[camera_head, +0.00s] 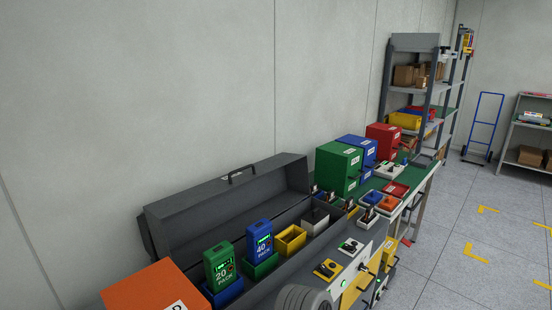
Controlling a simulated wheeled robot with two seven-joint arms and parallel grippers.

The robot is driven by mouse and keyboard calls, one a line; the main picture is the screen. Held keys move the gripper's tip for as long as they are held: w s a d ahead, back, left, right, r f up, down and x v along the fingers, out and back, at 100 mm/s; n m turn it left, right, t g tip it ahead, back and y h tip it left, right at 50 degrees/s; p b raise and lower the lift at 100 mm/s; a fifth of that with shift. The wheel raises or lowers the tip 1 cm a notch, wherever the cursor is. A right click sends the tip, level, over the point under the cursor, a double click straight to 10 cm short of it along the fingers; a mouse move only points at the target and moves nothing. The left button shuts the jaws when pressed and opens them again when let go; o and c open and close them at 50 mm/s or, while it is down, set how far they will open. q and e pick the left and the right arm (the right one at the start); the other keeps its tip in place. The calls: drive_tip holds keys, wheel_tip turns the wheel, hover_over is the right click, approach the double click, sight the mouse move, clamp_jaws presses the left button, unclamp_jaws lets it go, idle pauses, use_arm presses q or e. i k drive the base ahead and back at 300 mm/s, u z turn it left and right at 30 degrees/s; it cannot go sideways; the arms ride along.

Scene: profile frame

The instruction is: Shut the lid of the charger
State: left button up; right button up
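The charger is a long dark grey case (287,270) along the wall, in the lower middle of the camera_head view. Its lid (225,203) stands open, tilted back toward the wall, with a dark handle (238,173) along its upper edge. A green pack marked 20 (220,268) stands upright in a blue holder, and a blue pack marked 40 (260,241) in a green holder. A yellow holder (290,240) beside them looks empty. Neither gripper is in view. A grey ribbed rounded part at the bottom edge may be my arm.
An orange box (155,287) stands at the charger's near left end. Green (338,168), blue (357,152) and red (383,141) boxes stand on the green bench beyond. Small devices (328,270) sit along the front. The floor (465,235) at right is open.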

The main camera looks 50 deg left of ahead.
sight(183, 225)
drive_tip(key=i, duration=2.85)
drive_tip(key=u, duration=4.3)
